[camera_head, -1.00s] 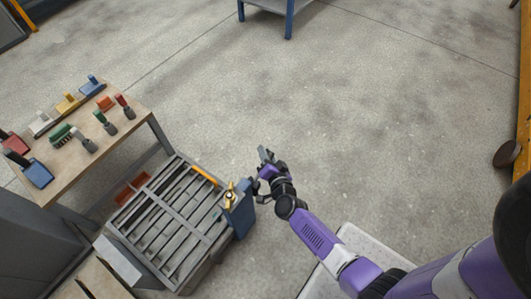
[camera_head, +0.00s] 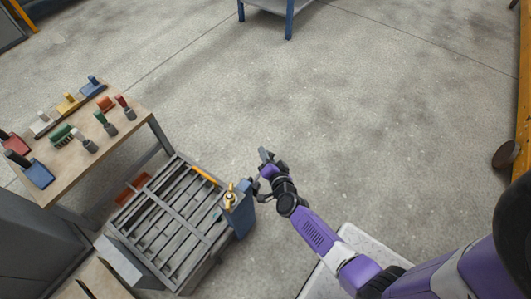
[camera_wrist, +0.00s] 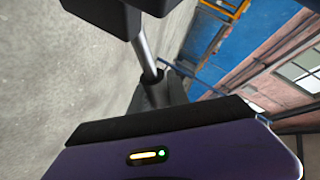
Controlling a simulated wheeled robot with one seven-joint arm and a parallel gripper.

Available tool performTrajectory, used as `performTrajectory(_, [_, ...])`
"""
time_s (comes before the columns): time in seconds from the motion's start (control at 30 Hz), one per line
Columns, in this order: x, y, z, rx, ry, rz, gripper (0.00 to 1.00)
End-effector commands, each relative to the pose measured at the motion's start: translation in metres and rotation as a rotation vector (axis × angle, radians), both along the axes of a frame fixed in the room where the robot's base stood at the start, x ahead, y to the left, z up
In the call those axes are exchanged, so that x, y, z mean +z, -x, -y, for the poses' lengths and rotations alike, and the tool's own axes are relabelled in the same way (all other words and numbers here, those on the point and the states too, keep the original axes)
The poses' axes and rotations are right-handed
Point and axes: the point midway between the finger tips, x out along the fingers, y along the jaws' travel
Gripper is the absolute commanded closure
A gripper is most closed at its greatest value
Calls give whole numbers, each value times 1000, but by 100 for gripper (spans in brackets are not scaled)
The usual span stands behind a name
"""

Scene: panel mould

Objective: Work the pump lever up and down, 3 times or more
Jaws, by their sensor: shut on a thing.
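The pump lever is a bare metal rod (camera_wrist: 146,55) in the wrist view. It runs from between my black fingers at the top down into a dark grey socket (camera_wrist: 156,92). My gripper (camera_wrist: 140,14) is shut on the lever's far end, which the fingers partly hide. In the head view my gripper (camera_head: 265,168) is just right of a blue box (camera_head: 241,216) at the mould's right side, seemingly the pump's body. The lever itself is too small and covered to make out clearly there.
A slatted grey panel mould (camera_head: 172,222) stands at lower left, with a brass-coloured fitting (camera_head: 230,197) by the blue box. A wooden table (camera_head: 72,178) with several small tools and blocks is beyond it. Open concrete floor (camera_head: 350,110) lies ahead and right.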

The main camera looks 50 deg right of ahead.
Motion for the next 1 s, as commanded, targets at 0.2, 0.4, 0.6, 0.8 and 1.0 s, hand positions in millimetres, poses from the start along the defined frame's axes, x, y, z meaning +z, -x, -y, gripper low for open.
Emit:
performTrajectory(0.2, [-16, 1, 3, 0, -153, -8, 100])
performTrajectory(0.4, [-39, 1, 3, 0, -339, -15, 100])
performTrajectory(0.6, [-62, 0, -1, 1, -529, -21, 100])
performTrajectory(0.8, [-81, 1, -7, 0, -704, -26, 100])
performTrajectory(1.0, [-95, 1, -14, 2, -842, -32, 100])
